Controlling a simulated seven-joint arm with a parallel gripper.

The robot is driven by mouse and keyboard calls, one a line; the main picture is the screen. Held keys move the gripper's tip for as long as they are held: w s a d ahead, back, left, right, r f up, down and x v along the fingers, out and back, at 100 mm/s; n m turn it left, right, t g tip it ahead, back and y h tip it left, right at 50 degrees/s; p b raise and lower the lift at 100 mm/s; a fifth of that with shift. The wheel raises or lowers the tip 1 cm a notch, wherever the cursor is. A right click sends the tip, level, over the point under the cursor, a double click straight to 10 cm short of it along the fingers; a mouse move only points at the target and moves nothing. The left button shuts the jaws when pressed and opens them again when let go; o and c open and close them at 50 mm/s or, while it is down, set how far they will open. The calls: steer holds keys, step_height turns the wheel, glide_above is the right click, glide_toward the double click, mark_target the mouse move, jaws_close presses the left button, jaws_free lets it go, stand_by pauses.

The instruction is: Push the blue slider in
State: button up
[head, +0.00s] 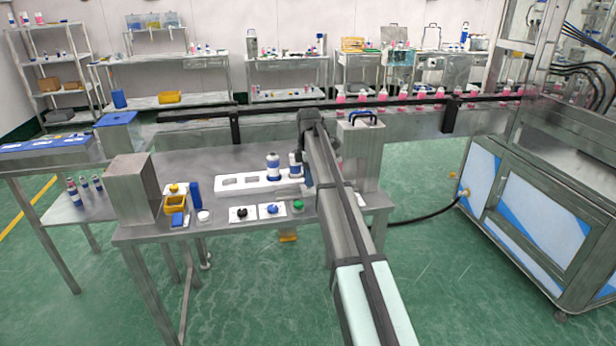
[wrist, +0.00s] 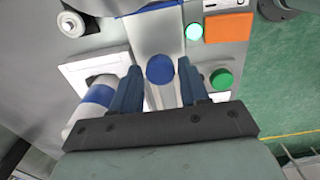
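In the wrist view, a round blue knob (wrist: 160,68), which looks like the blue slider's end, sits on a pale grey channel. My gripper (wrist: 158,66) has its two dark blue fingers apart, one on each side of the knob. A gap shows between the knob and each finger, so the gripper is open and does not grip it. I cannot tell how far the knob lies beyond the fingertips.
In the wrist view, a white bottle with a blue band (wrist: 88,108) stands close left of the fingers. A green button (wrist: 221,78), a lit green light (wrist: 194,32) and an orange panel (wrist: 228,27) are at right. A metal box (head: 361,150) stands right of my arm.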

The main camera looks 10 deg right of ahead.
steer(key=shift+o, duration=1.2)
steer(key=shift+a, duration=0.1)
